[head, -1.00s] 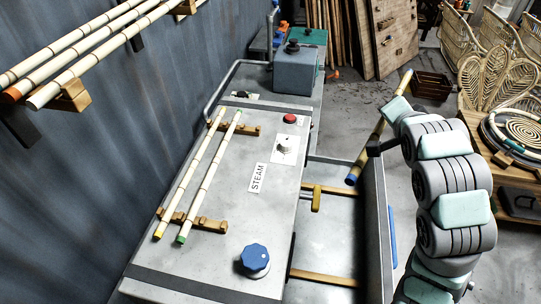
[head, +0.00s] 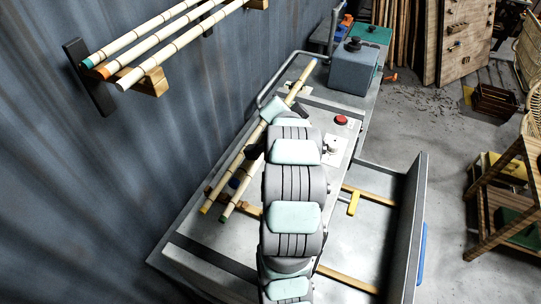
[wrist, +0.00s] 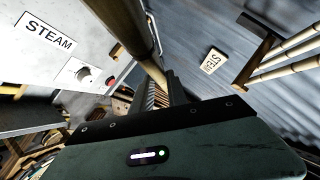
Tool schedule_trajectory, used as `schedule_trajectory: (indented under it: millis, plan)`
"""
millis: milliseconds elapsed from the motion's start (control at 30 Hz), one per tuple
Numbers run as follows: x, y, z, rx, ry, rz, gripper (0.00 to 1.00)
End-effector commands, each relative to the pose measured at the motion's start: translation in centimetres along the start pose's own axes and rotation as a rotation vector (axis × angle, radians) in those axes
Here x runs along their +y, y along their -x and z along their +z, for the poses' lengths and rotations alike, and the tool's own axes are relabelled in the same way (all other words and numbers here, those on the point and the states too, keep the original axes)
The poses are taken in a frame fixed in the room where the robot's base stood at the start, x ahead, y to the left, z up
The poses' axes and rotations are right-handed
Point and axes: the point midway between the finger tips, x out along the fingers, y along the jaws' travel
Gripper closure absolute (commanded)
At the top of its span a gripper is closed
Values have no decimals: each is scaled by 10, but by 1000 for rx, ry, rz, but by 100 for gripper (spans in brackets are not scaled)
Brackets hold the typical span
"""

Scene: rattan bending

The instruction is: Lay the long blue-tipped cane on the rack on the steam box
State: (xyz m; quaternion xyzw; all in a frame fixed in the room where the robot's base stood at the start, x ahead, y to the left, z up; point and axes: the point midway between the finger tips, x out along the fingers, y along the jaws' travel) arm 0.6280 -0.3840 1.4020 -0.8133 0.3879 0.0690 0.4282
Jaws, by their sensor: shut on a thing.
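The long blue-tipped cane (head: 299,85) is in my gripper (head: 268,116) over the steam box (head: 190,238).
A wall rack (head: 148,82) at upper left carries several canes. A red button (head: 341,120) and a knob (head: 332,146) stand on the box right of my arm. A grey box (head: 354,68) stands behind. An open bay with a raised panel (head: 408,220) lies right.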

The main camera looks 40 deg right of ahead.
Motion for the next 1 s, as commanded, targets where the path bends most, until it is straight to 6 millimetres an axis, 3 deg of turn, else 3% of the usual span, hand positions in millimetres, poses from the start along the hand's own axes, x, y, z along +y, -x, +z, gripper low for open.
schedule_trajectory:
  millis: [600, 1000]
  plan:
    - [87, -59, 83, -4, 0, 6, 100]
    - [112, -77, 108, -3, 0, 4, 100]
